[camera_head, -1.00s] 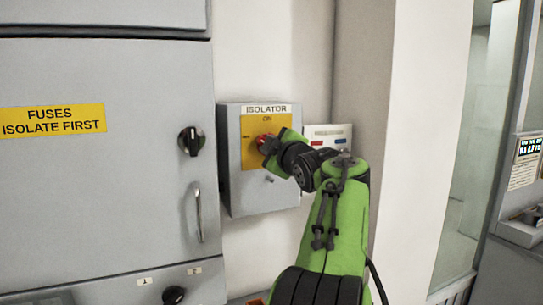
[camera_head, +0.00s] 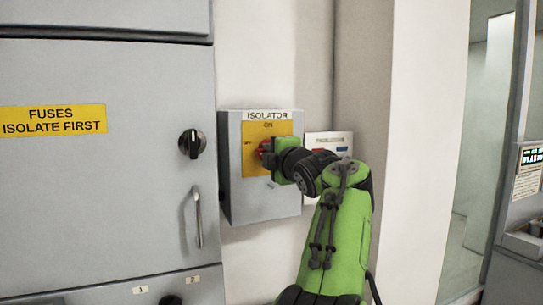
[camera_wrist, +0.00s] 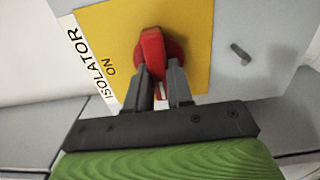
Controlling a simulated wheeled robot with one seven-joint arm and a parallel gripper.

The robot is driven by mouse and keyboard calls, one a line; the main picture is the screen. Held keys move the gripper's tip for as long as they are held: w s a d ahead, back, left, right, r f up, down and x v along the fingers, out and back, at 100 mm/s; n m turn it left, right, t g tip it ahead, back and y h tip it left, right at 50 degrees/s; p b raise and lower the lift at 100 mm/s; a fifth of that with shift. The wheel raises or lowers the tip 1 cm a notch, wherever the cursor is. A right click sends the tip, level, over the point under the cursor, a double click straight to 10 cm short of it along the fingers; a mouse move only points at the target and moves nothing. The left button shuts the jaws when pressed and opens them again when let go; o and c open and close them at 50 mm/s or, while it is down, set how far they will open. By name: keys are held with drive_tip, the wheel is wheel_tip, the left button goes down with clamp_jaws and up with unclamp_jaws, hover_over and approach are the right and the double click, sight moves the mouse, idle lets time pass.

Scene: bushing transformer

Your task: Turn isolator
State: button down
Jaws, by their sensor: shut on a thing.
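The isolator is a grey box (camera_head: 262,205) on the wall, with a yellow plate (camera_head: 282,128) marked ON. A red handle (camera_wrist: 152,58) sits on the plate in the wrist view, and it shows as a small red patch in the head view (camera_head: 265,147). My gripper (camera_wrist: 162,85) is shut on the red handle, with one dark finger on each side of it. In the wrist view the handle's upper end lies toward the ISOLATOR label side, tilted slightly from the box's edges. In the head view my gripper hides most of the handle.
A large grey cabinet (camera_head: 90,200) with a black knob (camera_head: 192,143) and a pull handle (camera_head: 198,218) stands left of the isolator. A white panel (camera_head: 330,142) is just right of it. A small bolt (camera_wrist: 240,53) sticks out of the box below the plate.

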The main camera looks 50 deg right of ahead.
drive_tip(key=shift+f, duration=0.1)
drive_tip(key=c, duration=1)
unclamp_jaws()
drive_tip(key=shift+s, duration=0.1)
drive_tip(key=b+v, duration=0.2)
drive_tip(key=v, duration=1.3)
drive_tip(key=shift+s+a, duration=0.2)
drive_tip(key=shift+s, duration=0.05)
